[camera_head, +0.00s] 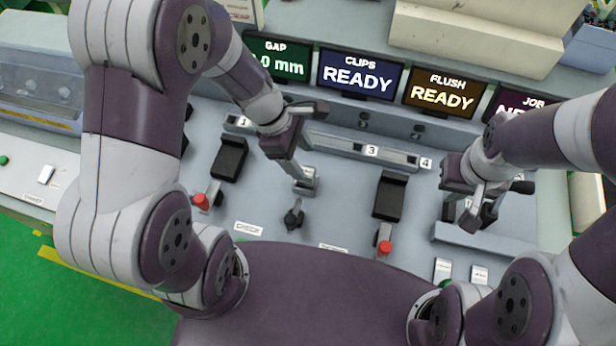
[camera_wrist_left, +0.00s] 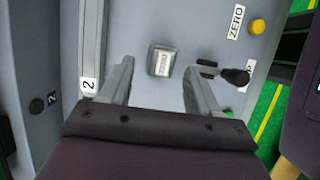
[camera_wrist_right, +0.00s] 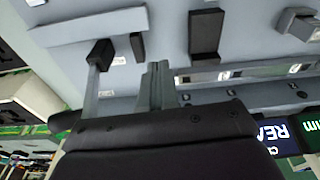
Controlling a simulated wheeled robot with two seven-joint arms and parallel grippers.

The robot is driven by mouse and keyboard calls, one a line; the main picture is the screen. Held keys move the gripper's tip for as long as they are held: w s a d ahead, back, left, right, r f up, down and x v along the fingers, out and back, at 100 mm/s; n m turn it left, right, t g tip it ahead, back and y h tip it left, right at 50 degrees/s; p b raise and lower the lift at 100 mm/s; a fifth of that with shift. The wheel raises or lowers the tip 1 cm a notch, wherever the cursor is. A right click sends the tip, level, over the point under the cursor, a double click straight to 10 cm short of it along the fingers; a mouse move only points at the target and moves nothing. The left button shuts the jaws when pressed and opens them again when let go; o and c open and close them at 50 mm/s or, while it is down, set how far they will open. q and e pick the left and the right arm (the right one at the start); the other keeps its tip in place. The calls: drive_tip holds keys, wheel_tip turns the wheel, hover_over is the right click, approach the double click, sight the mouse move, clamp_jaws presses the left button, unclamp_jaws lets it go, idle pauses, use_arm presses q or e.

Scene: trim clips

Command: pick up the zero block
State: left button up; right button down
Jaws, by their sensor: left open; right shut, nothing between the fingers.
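The zero block, as I take it, is a small grey block (camera_head: 307,178) standing on the bench near the centre. In the left wrist view the block (camera_wrist_left: 161,60) appears between the two fingers, beyond their tips. My left gripper (camera_head: 298,165) is open and points down over the block; no contact shows. Its fingers (camera_wrist_left: 157,66) show apart in the left wrist view. My right gripper (camera_head: 470,218) is shut and empty over the right side of the bench; its closed fingers (camera_wrist_right: 157,75) show in the right wrist view.
A numbered rail (camera_head: 345,146) runs behind the block. A black lever (camera_head: 293,215) stands in front of it. Black holders flank it at left (camera_head: 229,159) and right (camera_head: 390,196). Red buttons (camera_head: 201,201) sit near the front. Screens (camera_head: 360,75) line the back.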

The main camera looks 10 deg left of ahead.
sight(306, 171)
use_arm(q)
drive_tip(key=f, duration=0.3)
drive_tip(key=d+f, duration=0.1)
drive_tip(key=f, duration=0.1)
drive_tip(key=shift+s+f, duration=0.15)
drive_tip(key=shift+s, duration=0.15)
drive_tip(key=shift+d+f, duration=0.2)
drive_tip(key=shift+f, duration=0.15)
clamp_jaws()
drive_tip(key=shift+r, duration=0.1)
